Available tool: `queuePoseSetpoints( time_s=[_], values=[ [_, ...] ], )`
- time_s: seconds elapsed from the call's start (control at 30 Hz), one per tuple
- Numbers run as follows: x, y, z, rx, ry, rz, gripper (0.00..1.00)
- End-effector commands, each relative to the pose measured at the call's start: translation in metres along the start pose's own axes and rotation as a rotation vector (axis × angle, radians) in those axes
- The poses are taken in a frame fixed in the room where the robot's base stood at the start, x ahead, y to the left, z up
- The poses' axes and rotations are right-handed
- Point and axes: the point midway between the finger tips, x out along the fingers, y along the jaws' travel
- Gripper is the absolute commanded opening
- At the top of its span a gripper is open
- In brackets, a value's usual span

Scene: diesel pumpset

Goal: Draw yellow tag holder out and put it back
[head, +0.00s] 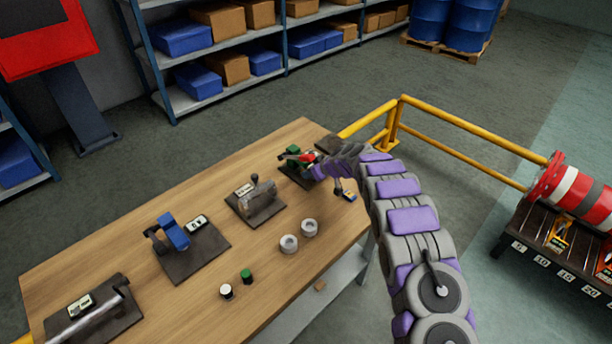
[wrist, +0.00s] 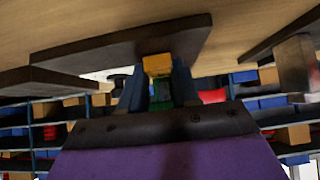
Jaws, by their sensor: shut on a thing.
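In the wrist view, which looks upside down, my gripper (wrist: 162,80) has two blue fingers shut on a small yellow block, which I take to be the yellow tag holder (wrist: 158,63). The block is close to a dark base plate (wrist: 110,55), and I cannot tell whether it is seated or free. A green part (wrist: 161,94) shows between the fingers. In the head view, my gripper (head: 319,171) is at the dark plate near the table's far right corner, beside a red and green fixture (head: 294,150). The yellow tag holder cannot be made out there.
The wooden table (head: 130,215) holds a blue clamp-like fixture (head: 175,234), a grey fixture (head: 258,194), two pale rings (head: 289,243) and two small caps (head: 246,275). A small blue and yellow item (head: 349,196) is by the right edge. A yellow rail (head: 470,128) runs beyond.

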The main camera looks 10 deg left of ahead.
Motion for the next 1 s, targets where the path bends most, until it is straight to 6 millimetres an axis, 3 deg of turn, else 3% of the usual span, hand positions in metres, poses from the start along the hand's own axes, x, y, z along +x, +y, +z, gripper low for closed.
queuePoseSetpoints(
  time_s=[1.0],
  values=[
    [-0.018,0.001,0.018,-0.003,0.001,0.002,0.11]
  ],
)
